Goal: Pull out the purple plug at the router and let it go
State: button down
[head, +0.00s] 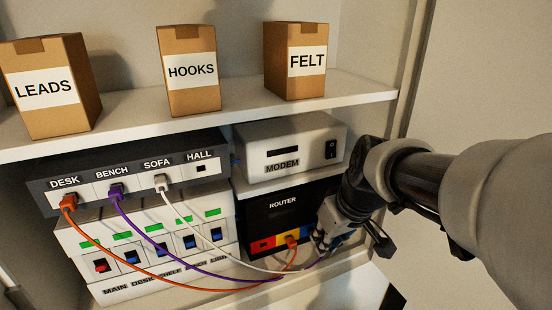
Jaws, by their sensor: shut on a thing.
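The black router (272,212) stands on the lower shelf under the modem, with coloured ports along its lower front. My gripper (321,240) is at the right end of these ports and is shut. The purple cable (185,266) runs from the BENCH socket, where its upper plug (116,192) sits, down and right to my gripper. My gripper hides the purple plug at the router, so I cannot see whether it is still seated. An orange plug (291,240) sits in the router left of my gripper.
The white cable (215,249) from SOFA and the orange cable (130,272) from DESK sag across the front, close to the purple one. The modem (290,150) is above the router. A switch box (100,290) stands at left. Boxes stand on the upper shelf (215,114).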

jog(key=shift+s+d+b, duration=0.2)
jog(key=shift+s+d, duration=0.1)
jog(key=shift+s, duration=0.5)
jog(key=shift+s+d+b, duration=0.2)
jog(key=shift+s+d, duration=0.05)
jog(key=shift+s, duration=0.55)
jog(key=shift+a, duration=0.1)
jog(key=s+a+f+b, duration=0.2)
jog(key=s+a, duration=0.4)
jog(key=a, duration=0.2)
jog(key=s+a+f+b, duration=0.2)
jog(key=s+a+f, duration=0.1)
jog(key=s+a, duration=0.4)
jog(key=shift+s+a+f, duration=0.2)
jog(key=shift+a+f, duration=0.05)
jog(key=shift+a, duration=0.35)
dwell(1.9)
jog(key=shift+b, duration=0.3)
